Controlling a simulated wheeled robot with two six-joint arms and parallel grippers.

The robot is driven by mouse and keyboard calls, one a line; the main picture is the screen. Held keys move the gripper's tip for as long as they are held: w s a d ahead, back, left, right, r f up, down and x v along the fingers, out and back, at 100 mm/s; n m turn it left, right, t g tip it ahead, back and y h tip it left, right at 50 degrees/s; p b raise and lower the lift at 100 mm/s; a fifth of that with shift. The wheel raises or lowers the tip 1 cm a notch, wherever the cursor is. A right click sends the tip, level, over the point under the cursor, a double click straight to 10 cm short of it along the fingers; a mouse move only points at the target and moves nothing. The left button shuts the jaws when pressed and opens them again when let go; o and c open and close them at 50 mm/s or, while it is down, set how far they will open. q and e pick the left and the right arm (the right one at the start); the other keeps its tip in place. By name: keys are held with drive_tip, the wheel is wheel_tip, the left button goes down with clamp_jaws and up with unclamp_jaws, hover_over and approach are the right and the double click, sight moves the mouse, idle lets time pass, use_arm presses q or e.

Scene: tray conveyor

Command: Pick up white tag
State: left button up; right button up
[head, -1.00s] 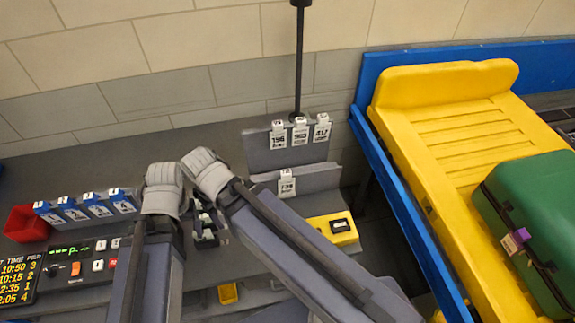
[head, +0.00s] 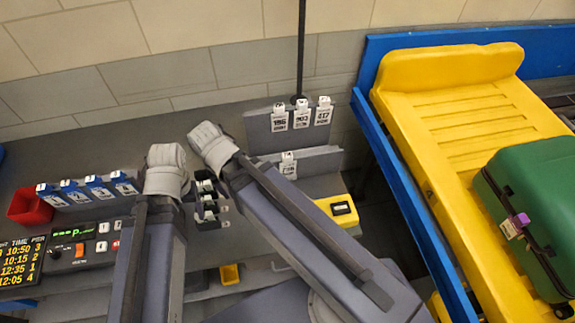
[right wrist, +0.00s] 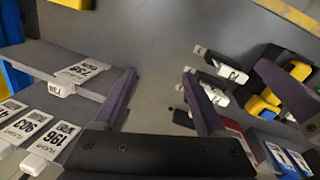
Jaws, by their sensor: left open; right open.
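White tags marked 196 (head: 279,120), 903 (head: 302,113) and 417 (head: 323,112) hang on the grey back panel. Another white tag (head: 289,166) hangs on the lower panel; it also shows left of my right fingers in the wrist view (right wrist: 78,74). White-ended pieces stand in a dark rack (head: 207,205) between my arms. My right gripper (right wrist: 160,75) is open, with only grey surface between its fingers; in the head view its fingers are mostly hidden. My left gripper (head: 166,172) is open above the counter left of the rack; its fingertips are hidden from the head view.
Blue-topped tags (head: 88,188) stand beside a red bin (head: 30,206) at left, behind a control box (head: 78,245). A yellow device (head: 338,210) lies at right. A yellow tray (head: 470,125) with a green case (head: 535,200) is on the blue-edged conveyor (head: 410,195).

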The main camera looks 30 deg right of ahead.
drive_tip(key=w+d+m+h, duration=0.1)
drive_tip(key=w+d+m, duration=0.3)
drive_tip(key=d+m, duration=0.5)
drive_tip(key=m+h, duration=0.2)
drive_tip(key=m, duration=1)
approach(284, 155)
drive_tip(key=x, duration=0.5)
drive_tip(key=shift+w, duration=0.15)
drive_tip(key=shift+b+x, duration=1)
drive_tip(key=shift+x, duration=0.2)
drive_tip(key=b+x, duration=0.5)
drive_tip(key=shift+f, duration=0.3)
drive_tip(key=shift+r, duration=0.1)
clamp_jaws()
